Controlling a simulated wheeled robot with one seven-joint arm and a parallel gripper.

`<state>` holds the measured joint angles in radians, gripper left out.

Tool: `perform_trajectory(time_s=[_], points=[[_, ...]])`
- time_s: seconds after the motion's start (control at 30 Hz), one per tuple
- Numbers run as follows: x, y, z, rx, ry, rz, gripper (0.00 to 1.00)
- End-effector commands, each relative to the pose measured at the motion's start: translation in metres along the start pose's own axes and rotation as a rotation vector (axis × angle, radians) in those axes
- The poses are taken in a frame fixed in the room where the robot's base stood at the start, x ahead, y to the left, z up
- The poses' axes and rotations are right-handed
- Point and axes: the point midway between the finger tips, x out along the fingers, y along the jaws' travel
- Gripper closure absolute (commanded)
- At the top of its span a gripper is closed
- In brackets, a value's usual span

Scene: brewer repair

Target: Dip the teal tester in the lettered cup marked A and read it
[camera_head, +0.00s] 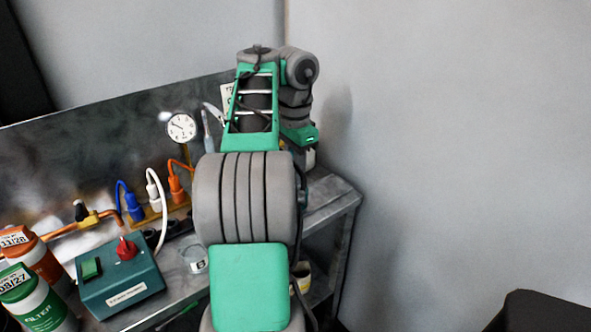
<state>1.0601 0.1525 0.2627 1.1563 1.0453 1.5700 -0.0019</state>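My arm fills the middle of the view and hides much of the bench. My gripper (309,157) is at the far right end of the bench, below the green wrist link; its fingers are mostly hidden, so I cannot tell whether it is open or holds something. A small clear cup (196,264) with a dark letter on a white label stands on the bench left of my arm; the letter looks like B. Another cup-like thing (303,272) shows partly at the right of my arm. I cannot make out the teal tester or a cup marked A.
A teal control box (120,284) with a red knob stands at the front left, beside orange-labelled (40,255) and green-labelled (35,300) bottles. A round gauge (182,128) and blue, white and orange fittings stand along the metal back panel (90,140).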

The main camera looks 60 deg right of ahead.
Motion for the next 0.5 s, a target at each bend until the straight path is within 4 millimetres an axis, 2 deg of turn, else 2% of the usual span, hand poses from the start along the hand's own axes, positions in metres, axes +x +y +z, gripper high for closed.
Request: perform_trajectory(time_s=[0.5], points=[[0.0082,0.0001,-0.0002,0.0,0.0,-0.001,1.0]])
